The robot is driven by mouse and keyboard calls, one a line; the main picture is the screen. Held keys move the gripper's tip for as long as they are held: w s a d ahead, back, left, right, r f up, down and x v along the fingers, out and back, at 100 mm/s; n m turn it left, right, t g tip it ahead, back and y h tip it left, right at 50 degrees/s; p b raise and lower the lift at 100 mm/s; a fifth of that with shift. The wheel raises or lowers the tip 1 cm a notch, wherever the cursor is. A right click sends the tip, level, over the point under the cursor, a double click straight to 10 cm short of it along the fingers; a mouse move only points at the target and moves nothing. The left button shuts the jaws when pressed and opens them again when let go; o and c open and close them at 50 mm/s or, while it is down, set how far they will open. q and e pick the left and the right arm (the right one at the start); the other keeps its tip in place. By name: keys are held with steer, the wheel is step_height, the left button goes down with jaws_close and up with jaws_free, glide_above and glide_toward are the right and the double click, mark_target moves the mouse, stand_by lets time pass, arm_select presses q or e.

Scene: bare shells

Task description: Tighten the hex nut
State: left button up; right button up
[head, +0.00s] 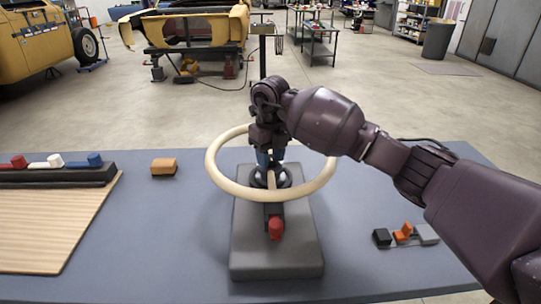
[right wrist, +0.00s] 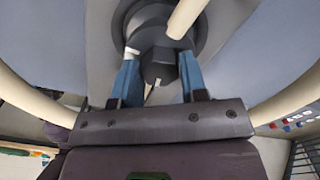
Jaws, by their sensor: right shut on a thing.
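A cream steering wheel (head: 322,187) lies roughly level above a grey stand (head: 275,258) on the table. Its dark round hub (head: 285,178) is at the centre. My right gripper (head: 266,160) reaches down over the hub from above, inside the ring. In the right wrist view, the blue fingers of my right gripper (right wrist: 158,70) stand on either side of the dark hex nut (right wrist: 157,63) and are shut on it. The arm and fingers hide most of the nut in the head view. My left gripper is not in view.
A red knob (head: 276,228) sits on the stand's front. On the left are a wooden board (head: 60,225), a black rack (head: 55,177) with coloured pieces and an orange block (head: 163,167). Small blocks (head: 403,235) lie at right. The table front left of the stand is clear.

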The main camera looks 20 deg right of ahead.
steer(key=shift+r+m+p, duration=0.25)
steer(key=shift+m+p, duration=0.25)
steer(key=shift+r+m+p, duration=0.15)
steer(key=shift+m+p, duration=0.4)
steer(key=shift+m, duration=0.15)
steer(key=m+p, duration=0.2)
steer(key=shift+m, duration=0.3)
steer(key=shift+m+p, duration=0.75)
steer(key=shift+m, duration=0.15)
steer(key=shift+m+p, duration=0.7)
steer(key=shift+m, duration=0.2)
steer(key=shift+m+p, duration=0.3)
steer(key=shift+m, duration=0.1)
steer(key=m+p, duration=0.2)
steer(key=m, duration=0.1)
steer(key=shift+f, duration=0.2)
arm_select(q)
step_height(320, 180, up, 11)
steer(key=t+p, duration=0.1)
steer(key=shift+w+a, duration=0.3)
arm_select(e)
steer(key=shift+f+m, duration=0.1)
steer(key=shift+m, duration=0.8)
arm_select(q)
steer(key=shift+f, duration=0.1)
